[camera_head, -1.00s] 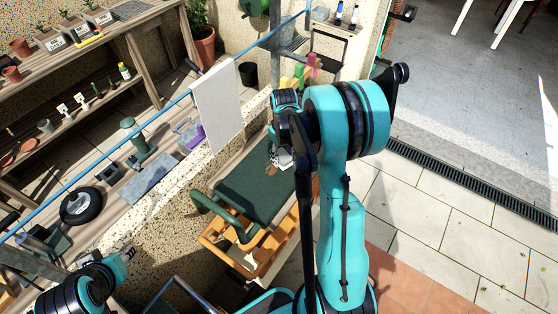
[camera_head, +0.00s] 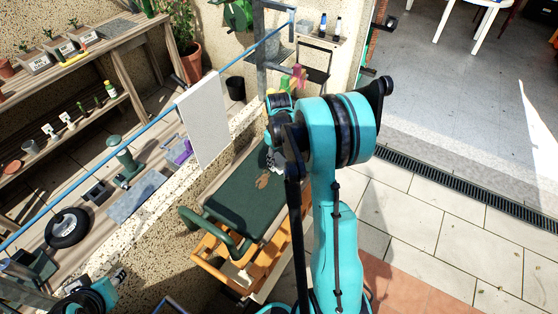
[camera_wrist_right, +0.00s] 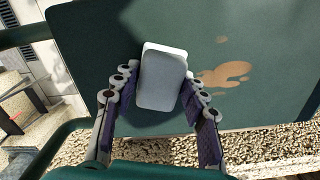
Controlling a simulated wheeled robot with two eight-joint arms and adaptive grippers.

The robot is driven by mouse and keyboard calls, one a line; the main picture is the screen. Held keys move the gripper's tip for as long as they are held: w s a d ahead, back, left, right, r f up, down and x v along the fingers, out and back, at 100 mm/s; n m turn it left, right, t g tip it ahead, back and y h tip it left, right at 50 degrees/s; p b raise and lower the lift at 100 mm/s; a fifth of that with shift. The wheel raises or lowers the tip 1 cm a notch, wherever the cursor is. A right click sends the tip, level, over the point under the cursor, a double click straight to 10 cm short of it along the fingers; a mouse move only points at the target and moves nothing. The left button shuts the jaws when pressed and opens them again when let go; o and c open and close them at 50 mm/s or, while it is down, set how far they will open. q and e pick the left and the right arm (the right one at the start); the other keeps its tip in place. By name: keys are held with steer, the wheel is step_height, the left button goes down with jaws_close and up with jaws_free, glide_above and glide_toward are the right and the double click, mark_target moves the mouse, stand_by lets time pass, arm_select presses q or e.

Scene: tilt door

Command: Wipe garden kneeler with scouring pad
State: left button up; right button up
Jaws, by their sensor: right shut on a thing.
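The garden kneeler has a dark green pad (camera_head: 240,203) and green tube handles, and its pad fills much of the right wrist view (camera_wrist_right: 90,50). A brown stain (camera_wrist_right: 228,74) with a small spot above it lies on the pad, right of the scouring pad. The stain also shows in the head view (camera_head: 262,181). My right gripper (camera_wrist_right: 158,86) is shut on the grey-white scouring pad (camera_wrist_right: 160,80) over the kneeler. I cannot tell whether the scouring pad touches the surface. In the head view, my arm mostly hides this gripper. My left gripper (camera_head: 119,278) is at lower left, its fingers unclear.
An orange wooden crate (camera_head: 215,262) sits under the kneeler's near end. A white board (camera_head: 203,120) hangs on a blue rail (camera_head: 133,132) beside a low wall. Wooden shelves (camera_head: 100,60) with pots stand at left. Paved floor (camera_head: 425,215) at right is open.

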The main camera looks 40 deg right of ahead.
mark_target(267, 180)
steer(key=a, duration=0.1)
steer(key=s+a, duration=0.1)
steer(key=a, duration=0.1)
steer(key=shift+s+a+f+b, duration=0.1)
steer(key=shift+s+f+b, duration=0.1)
steer(key=shift+f+b, duration=0.1)
steer(key=shift+c, duration=0.6)
steer(key=shift+s+a+r, duration=0.1)
steer(key=shift+s+a, duration=0.35)
steer(key=shift+a, duration=0.7)
steer(key=shift+s+a+r, duration=0.1)
steer(key=shift+s+a, duration=0.35)
steer(key=shift+a, duration=0.75)
steer(key=shift+s+a+r, duration=0.1)
steer(key=shift+s+a, duration=0.35)
steer(key=shift+a, duration=0.8)
steer(key=shift+f+b, duration=0.15)
steer(key=shift+b, duration=0.25)
steer(key=shift+w, duration=0.1)
steer(key=shift+w+d+f+b, duration=0.1)
steer(key=shift+w+d+b, duration=0.2)
steer(key=shift+d, duration=0.6)
steer(key=shift+w+d+b, duration=0.1)
steer(key=shift+w+d, duration=0.3)
steer(key=shift+d, duration=0.5)
